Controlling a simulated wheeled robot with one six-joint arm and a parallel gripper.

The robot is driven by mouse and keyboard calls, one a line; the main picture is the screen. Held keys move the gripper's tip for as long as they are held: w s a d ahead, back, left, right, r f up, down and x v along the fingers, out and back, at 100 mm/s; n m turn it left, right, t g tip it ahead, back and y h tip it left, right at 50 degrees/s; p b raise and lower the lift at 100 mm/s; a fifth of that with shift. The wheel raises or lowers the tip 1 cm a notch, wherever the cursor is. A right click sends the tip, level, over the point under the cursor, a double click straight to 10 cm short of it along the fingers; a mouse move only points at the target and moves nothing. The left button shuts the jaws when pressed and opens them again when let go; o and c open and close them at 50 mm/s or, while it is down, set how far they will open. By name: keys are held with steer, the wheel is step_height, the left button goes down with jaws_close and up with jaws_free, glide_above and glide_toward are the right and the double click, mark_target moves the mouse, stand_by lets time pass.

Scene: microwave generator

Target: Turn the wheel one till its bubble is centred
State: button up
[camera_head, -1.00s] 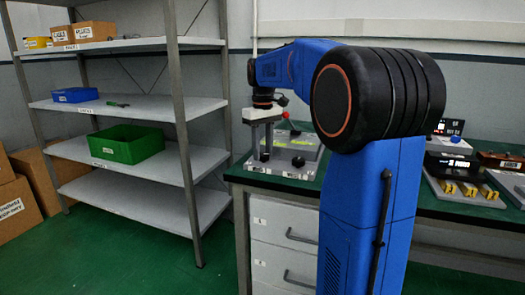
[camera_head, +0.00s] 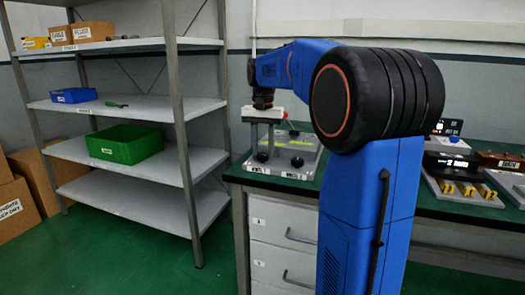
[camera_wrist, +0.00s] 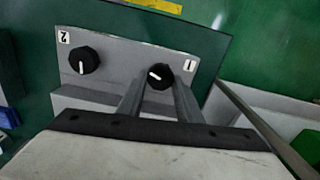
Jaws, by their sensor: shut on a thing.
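Wheel one is a black round knob (camera_wrist: 159,76) with a white pointer line, beside a "1" label on a grey panel (camera_wrist: 120,55) in the wrist view. My gripper (camera_wrist: 160,98) is shut on it, one finger on each side. The pointer tilts to the upper left. Wheel two (camera_wrist: 84,61), a matching knob by a "2" label, stands to the left, untouched. In the head view my gripper (camera_head: 263,140) points down over the grey device (camera_head: 300,147) on the bench. A yellow-green strip (camera_head: 294,133) shows on the device; no bubble can be made out.
The green bench (camera_head: 250,180) holds other devices (camera_head: 455,165) to the right, with a lit display. A metal shelf (camera_head: 130,110) with a green bin (camera_head: 125,143) stands at the left. Open green floor lies in front.

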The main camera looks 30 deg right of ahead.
mark_target(263, 154)
steer(key=shift+m, duration=1.2)
steer(key=o, duration=1)
steer(key=shift+o, duration=0.2)
step_height(263, 154, up, 17)
steer(key=shift+r, duration=0.2)
